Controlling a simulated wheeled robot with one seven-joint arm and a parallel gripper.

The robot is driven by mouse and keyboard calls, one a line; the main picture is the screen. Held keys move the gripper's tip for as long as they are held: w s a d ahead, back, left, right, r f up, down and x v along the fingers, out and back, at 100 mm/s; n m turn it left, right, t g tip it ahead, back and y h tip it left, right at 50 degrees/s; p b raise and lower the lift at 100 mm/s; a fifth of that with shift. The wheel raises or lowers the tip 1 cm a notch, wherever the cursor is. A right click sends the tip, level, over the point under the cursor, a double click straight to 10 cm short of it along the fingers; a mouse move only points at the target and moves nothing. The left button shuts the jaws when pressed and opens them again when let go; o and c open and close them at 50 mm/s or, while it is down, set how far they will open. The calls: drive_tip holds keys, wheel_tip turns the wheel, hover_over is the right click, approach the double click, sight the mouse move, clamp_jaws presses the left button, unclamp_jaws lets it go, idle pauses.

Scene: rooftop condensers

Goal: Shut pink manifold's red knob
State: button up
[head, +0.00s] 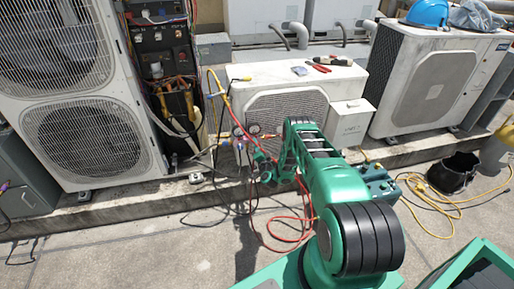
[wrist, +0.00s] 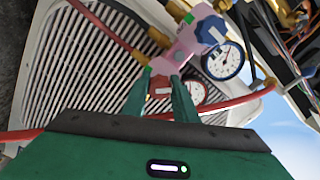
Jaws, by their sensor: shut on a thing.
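The pink manifold (wrist: 188,46) shows in the wrist view, tilted in front of a condenser grille. It carries a blue-rimmed gauge (wrist: 223,61), a red-rimmed gauge (wrist: 193,91) and a blue knob (wrist: 211,29). My gripper (wrist: 160,82) has its two green fingers at the manifold's lower end, shut on the red knob (wrist: 160,87), which is mostly hidden between them. In the head view the gauges (head: 245,131) hang before the middle condenser, and my gripper (head: 266,168) is just below them; my arm hides part of this spot.
Red hoses (wrist: 105,26) run past the manifold, and a red hose (head: 281,237) loops on the roof. The middle condenser (head: 286,80) has pliers (head: 331,63) on top. An open electrical cabinet (head: 167,75) stands left. A yellow cord (head: 436,200) lies right, near a black bucket (head: 456,172).

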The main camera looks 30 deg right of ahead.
drive_tip(key=m, duration=0.5)
drive_tip(key=shift+s+d+f+m, duration=0.1)
drive_tip(key=shift+s+d+m, duration=0.1)
drive_tip(key=shift+d+m, duration=0.1)
drive_tip(key=shift+m, duration=1.6)
drive_tip(key=shift+f, duration=0.1)
drive_tip(key=o, duration=0.9)
drive_tip(key=shift+o, duration=0.7)
drive_tip(key=shift+w+a, duration=0.1)
drive_tip(key=shift+a, duration=0.05)
